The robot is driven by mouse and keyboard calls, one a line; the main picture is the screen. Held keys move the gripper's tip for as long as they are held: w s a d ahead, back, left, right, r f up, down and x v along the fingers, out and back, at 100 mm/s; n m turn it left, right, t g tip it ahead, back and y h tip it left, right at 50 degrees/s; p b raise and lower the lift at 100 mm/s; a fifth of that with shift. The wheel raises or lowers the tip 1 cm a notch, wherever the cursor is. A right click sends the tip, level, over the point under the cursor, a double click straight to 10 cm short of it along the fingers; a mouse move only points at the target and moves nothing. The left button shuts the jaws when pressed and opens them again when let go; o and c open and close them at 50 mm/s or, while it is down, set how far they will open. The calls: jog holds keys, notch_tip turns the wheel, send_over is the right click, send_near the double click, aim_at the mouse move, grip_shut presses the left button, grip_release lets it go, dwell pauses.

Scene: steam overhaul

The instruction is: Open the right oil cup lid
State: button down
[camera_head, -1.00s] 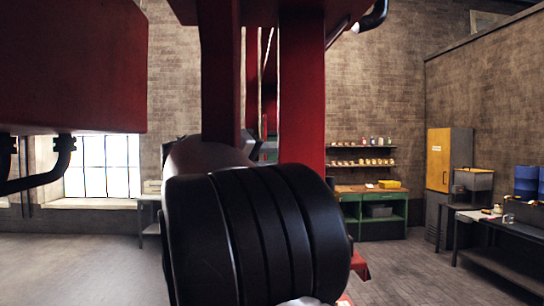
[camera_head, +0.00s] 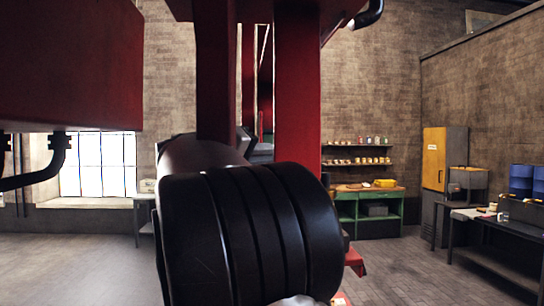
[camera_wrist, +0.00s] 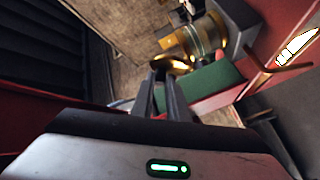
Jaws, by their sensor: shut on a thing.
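In the wrist view, my gripper (camera_wrist: 158,75) has its two dark fingers close together, with the tips at a round brass lid (camera_wrist: 172,63). The fingers are shut on the lid's near edge. The oil cup (camera_wrist: 201,37), a glass and brass body, lies just beyond the lid. Whether the lid is raised or flat on its cup is hard to tell. The head view shows neither the gripper nor the cup; a large black ribbed shape fills its middle.
A green block-like surface (camera_wrist: 212,84) and a red beam (camera_wrist: 275,45) lie close right of the fingers. In the head view, red posts (camera_head: 297,90) stand in the middle and a red box (camera_head: 70,65) hangs at left. A green workbench (camera_head: 370,207) stands behind.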

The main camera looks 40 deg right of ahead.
jog(key=shift+a+f+b, duration=0.1)
jog(key=shift+f+b, duration=0.2)
jog(key=shift+b, duration=0.15)
jog(key=n+t+h+b, duration=0.1)
jog(key=n+b, duration=0.1)
jog(key=b, duration=0.3)
jog(key=w+a+f+n+t+h+b, duration=0.1)
jog(key=n+h+b, duration=0.1)
jog(key=b, duration=0.4)
jog(key=a+f+n+t+h+b, duration=0.1)
jog(key=n+b, duration=0.1)
jog(key=b, duration=0.4)
jog(key=shift+w+f+n+t+h, duration=0.2)
jog(key=shift+n+t+h, duration=0.1)
jog(key=shift+n, duration=0.1)
jog(key=shift+r, duration=0.15)
jog(key=c, duration=1.7)
grip_release()
jog(key=shift+c, duration=0.2)
jog(key=shift+a, duration=0.1)
